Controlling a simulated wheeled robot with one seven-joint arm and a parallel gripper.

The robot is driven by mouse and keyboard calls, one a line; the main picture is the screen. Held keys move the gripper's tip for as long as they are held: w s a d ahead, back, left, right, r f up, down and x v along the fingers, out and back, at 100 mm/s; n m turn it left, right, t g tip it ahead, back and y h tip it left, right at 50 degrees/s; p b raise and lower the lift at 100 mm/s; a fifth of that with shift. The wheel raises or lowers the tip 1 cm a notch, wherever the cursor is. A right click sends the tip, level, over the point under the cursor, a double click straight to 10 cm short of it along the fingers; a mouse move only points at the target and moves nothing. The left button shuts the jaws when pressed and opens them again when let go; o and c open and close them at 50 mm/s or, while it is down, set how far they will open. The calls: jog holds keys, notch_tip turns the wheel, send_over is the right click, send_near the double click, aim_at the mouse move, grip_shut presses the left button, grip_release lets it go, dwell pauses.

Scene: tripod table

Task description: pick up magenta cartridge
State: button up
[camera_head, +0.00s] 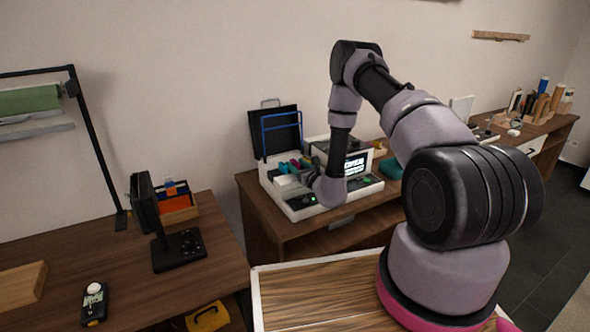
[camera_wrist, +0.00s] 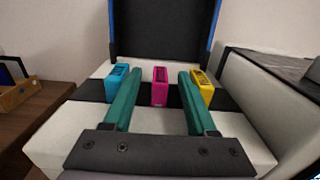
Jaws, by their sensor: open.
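The magenta cartridge (camera_wrist: 160,87) stands upright in the dark slot strip of the white machine, seen in the wrist view. My gripper (camera_wrist: 157,84) is open, with its two green fingers pointing toward the strip. The magenta cartridge shows in the gap between the fingers, apart from both of them. In the head view my gripper (camera_head: 306,174) is over the open white machine (camera_head: 306,208). The cartridges are small and partly hidden by my gripper there.
A cyan cartridge (camera_wrist: 117,78) stands left of the left finger, and a yellow cartridge (camera_wrist: 202,85) stands close by the right finger. The machine's raised dark lid (camera_wrist: 165,30) rises behind them. A grey-white box (camera_wrist: 265,88) stands at the right. An orange bin (camera_head: 178,208) is on the left desk.

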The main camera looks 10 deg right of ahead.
jog(key=shift+c, duration=0.3)
grip_shut()
jog(key=shift+r, duration=0.1)
